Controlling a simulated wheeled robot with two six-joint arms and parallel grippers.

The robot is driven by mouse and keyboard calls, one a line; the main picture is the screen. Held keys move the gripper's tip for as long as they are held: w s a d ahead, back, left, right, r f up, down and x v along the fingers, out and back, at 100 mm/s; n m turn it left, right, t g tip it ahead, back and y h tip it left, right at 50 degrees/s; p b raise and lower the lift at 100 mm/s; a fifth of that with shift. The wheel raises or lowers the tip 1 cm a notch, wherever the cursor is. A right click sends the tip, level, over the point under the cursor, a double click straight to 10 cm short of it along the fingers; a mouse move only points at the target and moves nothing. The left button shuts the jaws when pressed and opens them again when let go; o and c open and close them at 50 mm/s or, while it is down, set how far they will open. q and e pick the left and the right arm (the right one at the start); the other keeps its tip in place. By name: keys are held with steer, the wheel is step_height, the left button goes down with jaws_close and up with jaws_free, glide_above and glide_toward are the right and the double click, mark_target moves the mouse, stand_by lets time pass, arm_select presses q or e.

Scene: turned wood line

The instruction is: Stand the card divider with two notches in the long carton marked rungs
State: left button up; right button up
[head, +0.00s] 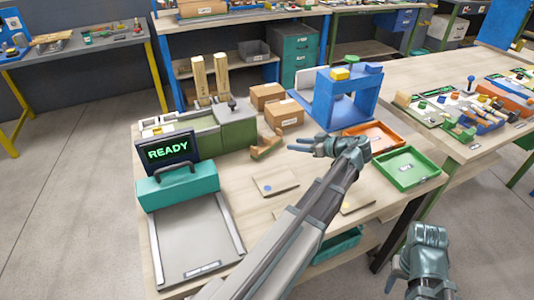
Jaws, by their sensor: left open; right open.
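A flat tan card with a blue dot (282,179) lies on the workbench in front of my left gripper. Another tan piece (359,204) is partly hidden behind my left arm. I cannot make out two notches on either. Two brown cartons (268,92) (288,111) stand at the middle back of the bench. No "rungs" mark is readable, and I cannot tell whether either is the long carton. My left gripper (300,146) is open and empty above the bench, right of an angled brown wooden piece (266,146). My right gripper (418,284) is open, low, off the bench's right front.
A green machine (238,133) with two upright wooden posts, a READY screen (168,152) and a teal handled block (178,188) fill the left. A blue stand (325,105), orange tray (391,136) and green tray (433,173) are right. Bare bench lies around the card.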

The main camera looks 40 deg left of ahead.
mark_target(270, 140)
arm_select(q)
steer(key=shift+n+y, duration=0.3)
steer(key=shift+n, duration=0.1)
steer(key=b+x, duration=0.1)
steer(key=x, duration=0.2)
steer(key=b+x, duration=0.1)
steer(key=x, duration=0.2)
steer(key=b+x, duration=0.1)
steer(key=x, duration=0.2)
steer(key=shift+w+r, duration=0.1)
steer(key=shift+r, duration=0.2)
steer(key=shift+a, duration=0.35)
steer(key=shift+f, duration=0.1)
steer(key=shift+a+f+b, duration=0.15)
steer(key=shift+a+b, duration=0.15)
steer(key=shift+b, duration=0.1)
steer(key=x, duration=0.1)
steer(key=b+x, duration=0.1)
steer(key=x, duration=0.2)
steer(key=shift+s+a+f+b, duration=0.1)
steer(key=shift+s+a+b, duration=0.15)
steer(key=shift+s+b, duration=0.1)
steer(key=shift+c, duration=0.3)
jaws_close()
